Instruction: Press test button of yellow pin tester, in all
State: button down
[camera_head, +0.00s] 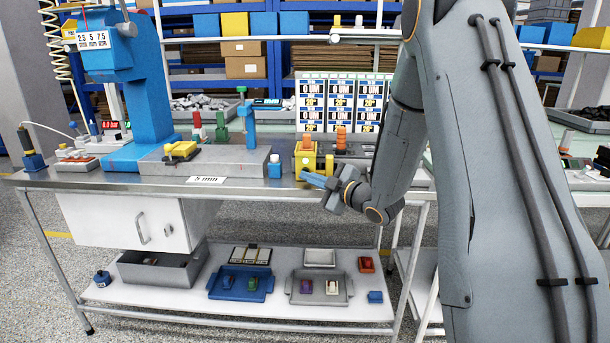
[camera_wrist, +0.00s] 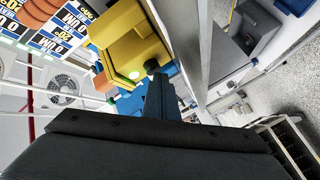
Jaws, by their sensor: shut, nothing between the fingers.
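The yellow pin tester (camera_head: 305,164) stands at the front edge of the metal workbench, with an orange part on top. In the wrist view the yellow tester (camera_wrist: 122,40) fills the upper middle, and a small green spot shows on its face. In the wrist view the gripper's tips (camera_wrist: 153,72) lie close to the tester's face beside a dark round part. I cannot tell whether they touch it. The test button itself cannot be clearly made out.
A blue press (camera_head: 135,90) and a grey block (camera_head: 205,160) stand left of the tester. A small blue-and-white bottle (camera_head: 274,167) is just left of it. Price boards (camera_head: 340,102) stand behind. A lower shelf (camera_head: 130,291) holds trays.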

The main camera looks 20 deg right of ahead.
jog(key=shift+s+a, duration=0.3)
jog(key=shift+s, duration=0.6)
jog(key=shift+s, duration=0.1)
jog(key=shift+s+a+p, duration=0.25)
jog(key=shift+s, duration=0.5)
jog(key=shift+s+a+p, duration=0.2)
jog(key=shift+s+a, duration=0.05)
jog(key=shift+s, duration=0.5)
jog(key=shift+s+a+p, duration=0.25)
jog(key=shift+s, duration=0.5)
jog(key=s+d+f+m+g+h+p, duration=0.2)
jog(key=s+m+g+h, duration=0.2)
jog(key=s+m, duration=0.15)
jog(key=s+d+f+m+g+h+p, duration=0.1)
jog(key=s+d+f+m+g+h, duration=0.1)
jog(key=s+m+g+h, duration=0.35)
jog(key=s+a+r+m+g+p, duration=0.1)
jog(key=s+a+m+g, duration=0.1)
jog(key=s, duration=0.9)
jog(key=s+a+r+m+g+y+p, duration=0.1)
jog(key=s+a+m+g, duration=0.1)
jog(key=s, duration=0.9)
jog(key=shift+a+r+g, duration=0.25)
jog(key=shift+a+g, duration=0.2)
jog(key=shift+g, duration=0.4)
